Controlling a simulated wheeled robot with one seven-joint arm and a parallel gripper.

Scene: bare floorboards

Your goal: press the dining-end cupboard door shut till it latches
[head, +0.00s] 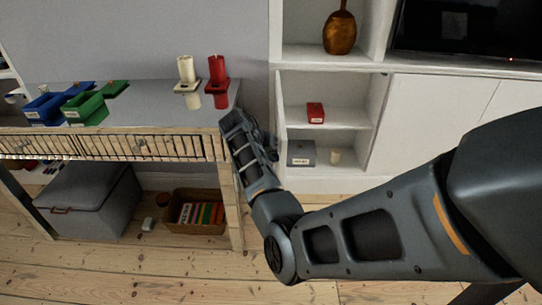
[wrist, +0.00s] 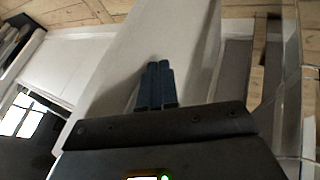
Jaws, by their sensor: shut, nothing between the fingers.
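My gripper (head: 232,118) is shut and empty, beside the right end of the wooden drawer table and left of the white shelf unit. In the wrist view its two dark fingers (wrist: 158,68) lie together in front of a broad white panel (wrist: 190,35); I cannot tell whether they touch it. In the head view a narrow white upright (head: 281,125) edges the open compartment, just right of my gripper. It looks like the cupboard door seen nearly edge-on, standing open, but my gripper and the angle hide much of it.
The compartment holds a red box (head: 316,113), a grey box (head: 301,153) and a pale cylinder (head: 335,156). The table (head: 150,92) carries red and cream holders (head: 216,80) and green and blue bins (head: 88,106). A basket (head: 196,213) and grey chest (head: 92,198) stand below.

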